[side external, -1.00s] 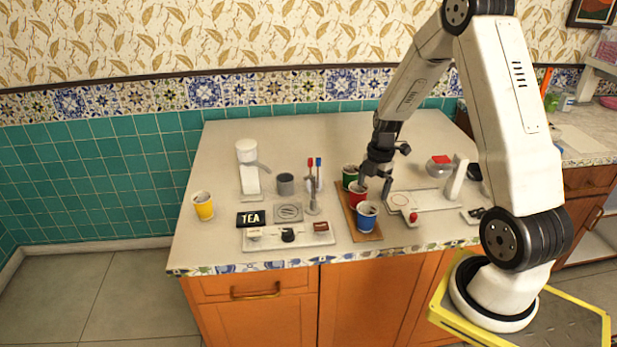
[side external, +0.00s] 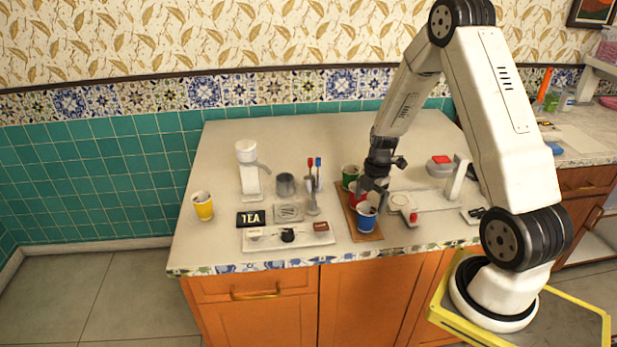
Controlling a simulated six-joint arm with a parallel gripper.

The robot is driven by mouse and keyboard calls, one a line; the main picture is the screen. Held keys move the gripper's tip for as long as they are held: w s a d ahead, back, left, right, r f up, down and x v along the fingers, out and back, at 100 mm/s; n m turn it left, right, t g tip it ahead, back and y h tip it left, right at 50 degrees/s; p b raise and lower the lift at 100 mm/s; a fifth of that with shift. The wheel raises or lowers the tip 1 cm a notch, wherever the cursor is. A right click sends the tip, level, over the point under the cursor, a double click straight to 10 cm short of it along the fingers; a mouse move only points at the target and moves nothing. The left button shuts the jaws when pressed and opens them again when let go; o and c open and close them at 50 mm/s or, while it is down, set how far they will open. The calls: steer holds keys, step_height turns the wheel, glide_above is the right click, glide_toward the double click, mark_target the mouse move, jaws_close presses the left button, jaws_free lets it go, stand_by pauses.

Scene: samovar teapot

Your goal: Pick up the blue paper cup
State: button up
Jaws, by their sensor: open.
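The blue paper cup (side external: 366,220) stands upright at the front end of a brown wooden tray (side external: 374,237). A red cup (side external: 354,197) is just behind it on the tray, partly hidden by my gripper. A green cup (side external: 349,173) is at the back of the tray. My gripper (side external: 373,203) is open and points down at the blue cup's rim. Its fingers overlap the top of the cup in this view. I cannot tell whether they touch it.
A yellow cup (side external: 203,207) stands far left. A device with a red button (side external: 413,217) is close on the right.

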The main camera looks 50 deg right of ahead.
mark_target(368, 209)
steer(key=shift+a+f, duration=0.2)
steer(key=shift+f, duration=1.55)
steer(key=c, duration=0.6)
